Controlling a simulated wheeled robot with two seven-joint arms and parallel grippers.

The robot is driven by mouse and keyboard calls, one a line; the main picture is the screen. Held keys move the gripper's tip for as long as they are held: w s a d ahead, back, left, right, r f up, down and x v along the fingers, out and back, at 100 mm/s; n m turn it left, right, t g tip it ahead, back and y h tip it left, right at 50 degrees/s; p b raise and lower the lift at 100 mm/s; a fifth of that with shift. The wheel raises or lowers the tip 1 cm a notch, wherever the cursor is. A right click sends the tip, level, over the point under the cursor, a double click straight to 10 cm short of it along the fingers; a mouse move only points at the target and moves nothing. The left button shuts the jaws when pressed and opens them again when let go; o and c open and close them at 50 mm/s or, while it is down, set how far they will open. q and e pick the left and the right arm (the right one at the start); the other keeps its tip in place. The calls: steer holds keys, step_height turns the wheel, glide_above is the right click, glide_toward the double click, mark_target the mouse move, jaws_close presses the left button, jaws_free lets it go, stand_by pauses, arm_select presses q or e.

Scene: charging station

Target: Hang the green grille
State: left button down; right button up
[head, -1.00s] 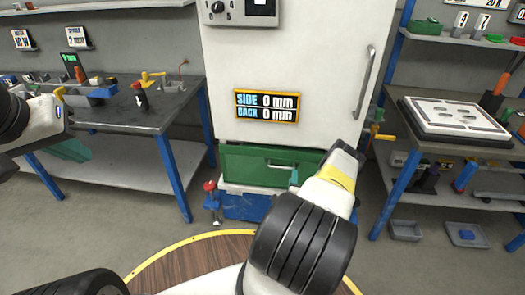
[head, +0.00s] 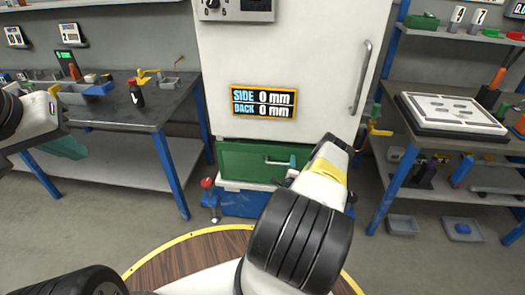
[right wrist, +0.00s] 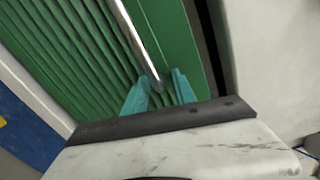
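The green grille (head: 236,160) is a ribbed green panel low on the white cabinet, with a metal bar handle (head: 276,161). In the right wrist view the slanted ribs of the grille (right wrist: 60,55) fill much of the picture, and the handle (right wrist: 138,40) runs down between two teal fingers. My right gripper (right wrist: 160,85) is open around the handle's lower end, with the fingers apart. In the head view my right gripper (head: 293,169) is at the grille's right part, partly hidden by my wrist. My left gripper (head: 65,146) is at the far left; its fingertips are unclear.
The white cabinet (head: 300,45) has a sign (head: 263,102) reading side 0 mm, back 0 mm. A left bench (head: 110,112) holds tools and bins. A right bench (head: 395,112) carries a white slotted panel (head: 455,109). A red-topped post (head: 208,183) stands left of the grille.

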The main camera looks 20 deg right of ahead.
jaws_close()
stand_by(1.1)
